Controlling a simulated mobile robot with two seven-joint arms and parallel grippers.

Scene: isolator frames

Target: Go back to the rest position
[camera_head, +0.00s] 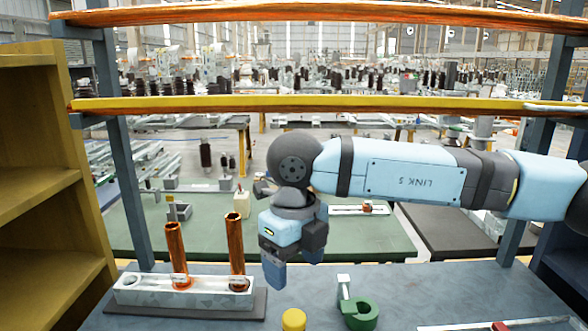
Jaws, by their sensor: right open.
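My right arm comes in from the right, and my right gripper (290,266) hangs fingers down above the back part of the grey-blue table (420,288). It is open and I see nothing between its fingers. My left gripper is not in view. A metal holder block (205,297) stands to the left of the gripper, with two upright copper-coloured rods (236,243) in it. A green ring-like part (358,313) with a pale pin at its back lies to the right. A yellow round object (293,320) is at the bottom edge, partly cut off.
Wooden shelving (40,190) stands at the left. A frame with yellow-and-copper bars (330,104) crosses behind the table. A white strip with a red piece (499,326) lies at the bottom right. Behind is a green table (375,236).

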